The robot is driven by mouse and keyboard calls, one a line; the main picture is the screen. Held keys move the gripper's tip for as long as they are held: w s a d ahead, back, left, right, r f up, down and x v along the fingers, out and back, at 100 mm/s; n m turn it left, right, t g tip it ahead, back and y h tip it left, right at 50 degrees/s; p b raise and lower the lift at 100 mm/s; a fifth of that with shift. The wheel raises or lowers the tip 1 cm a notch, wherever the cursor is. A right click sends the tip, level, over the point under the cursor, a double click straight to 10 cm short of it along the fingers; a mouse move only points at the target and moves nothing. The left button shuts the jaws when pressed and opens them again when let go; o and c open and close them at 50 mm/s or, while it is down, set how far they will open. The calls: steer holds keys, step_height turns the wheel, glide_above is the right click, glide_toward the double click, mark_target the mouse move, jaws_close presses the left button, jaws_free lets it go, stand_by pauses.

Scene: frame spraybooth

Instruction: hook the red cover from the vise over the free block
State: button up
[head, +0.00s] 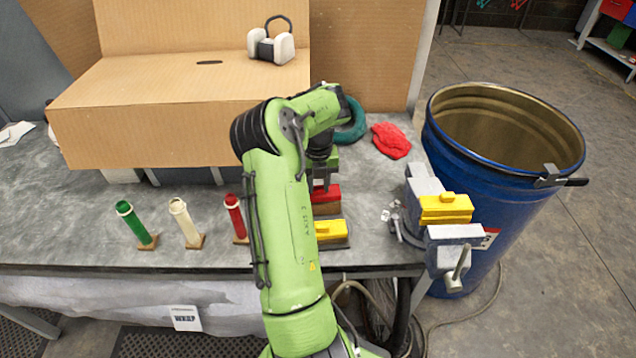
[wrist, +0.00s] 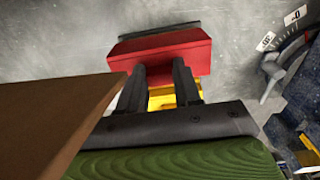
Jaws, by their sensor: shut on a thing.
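My gripper (head: 322,182) points down over the table and is shut on the red cover (head: 326,194). In the wrist view my gripper's fingers (wrist: 160,76) meet the red cover (wrist: 165,50) at its near edge. A brown block face (head: 327,209) shows directly below the red cover; I cannot tell whether the cover is seated on it. A yellow cover (head: 331,229) lies in front on a dark base, and it shows between the fingers in the wrist view (wrist: 163,100). The vise (head: 455,236) at the right table edge has another yellow cover (head: 446,208) at its jaws.
Green, white and red tubes (head: 235,216) stand on the left. A red cloth (head: 391,140) lies behind. A blue drum (head: 490,190) stands beside the vise.

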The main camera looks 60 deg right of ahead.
mark_target(318, 186)
steer(key=shift+f+b, duration=1.45)
steer(key=o, duration=1.1)
steer(key=shift+o, duration=0.2)
step_height(318, 186, up, 16)
steer(key=p, duration=0.5)
steer(key=shift+f, duration=0.15)
